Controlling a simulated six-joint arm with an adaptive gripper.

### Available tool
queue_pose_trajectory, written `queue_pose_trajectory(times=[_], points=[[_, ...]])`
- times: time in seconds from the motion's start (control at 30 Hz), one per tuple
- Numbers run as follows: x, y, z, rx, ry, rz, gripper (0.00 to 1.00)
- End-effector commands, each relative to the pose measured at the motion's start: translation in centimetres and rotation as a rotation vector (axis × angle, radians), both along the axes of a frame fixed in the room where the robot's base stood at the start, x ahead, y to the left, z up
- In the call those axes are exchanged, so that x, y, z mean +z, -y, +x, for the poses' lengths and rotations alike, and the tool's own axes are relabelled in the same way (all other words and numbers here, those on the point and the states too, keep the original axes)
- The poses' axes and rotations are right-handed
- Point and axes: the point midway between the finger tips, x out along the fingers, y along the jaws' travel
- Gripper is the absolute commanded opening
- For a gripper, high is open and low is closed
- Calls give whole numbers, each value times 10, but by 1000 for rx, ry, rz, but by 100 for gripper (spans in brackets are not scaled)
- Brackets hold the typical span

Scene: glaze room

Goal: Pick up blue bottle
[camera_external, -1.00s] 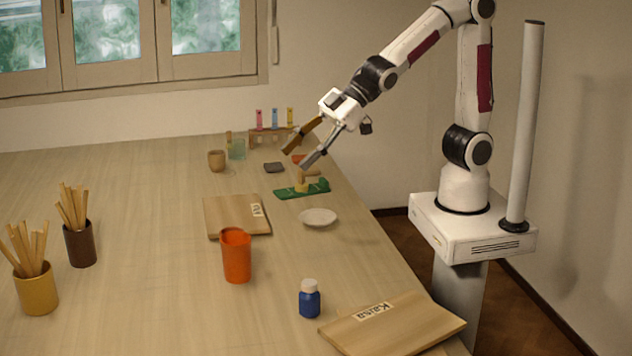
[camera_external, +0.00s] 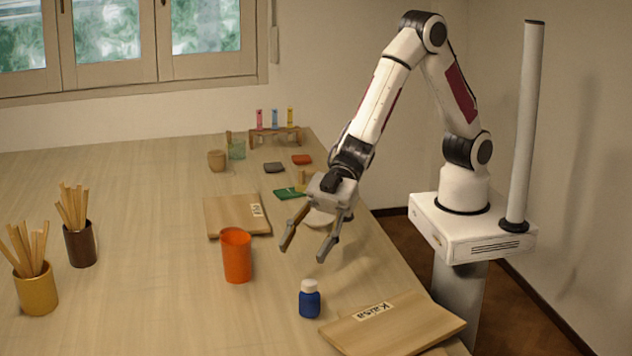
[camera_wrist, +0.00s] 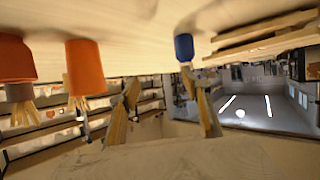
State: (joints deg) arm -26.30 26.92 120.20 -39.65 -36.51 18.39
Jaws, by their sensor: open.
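The blue bottle (camera_external: 309,303) with a white cap stands upright on the table near the front, left of the lower wooden board. It also shows in the wrist view (camera_wrist: 184,48) at the top, a little right of the middle. My gripper (camera_external: 302,254) is open and empty. It hangs above the table, behind the bottle in the external view and clear of it. In the wrist view its two spread fingers (camera_wrist: 160,78) point up toward the table, and the bottle appears near the right fingertip.
An orange cup (camera_external: 236,256) stands left of the bottle. A wooden board labelled Kaisa (camera_external: 410,325) lies right of it. Another board (camera_external: 225,213), a pale plate (camera_external: 318,219) partly behind my gripper, and a green item (camera_external: 288,193) lie farther back. Stick-filled pots (camera_external: 36,290) stand left.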

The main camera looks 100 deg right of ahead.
Motion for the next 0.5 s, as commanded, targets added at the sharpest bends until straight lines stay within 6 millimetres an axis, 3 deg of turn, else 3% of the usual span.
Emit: queue_pose_trajectory(times=[0.2,0.5], points=[[-23,-38,-16,99,-12,52,48],[-28,-48,-22,128,-16,69,48]])
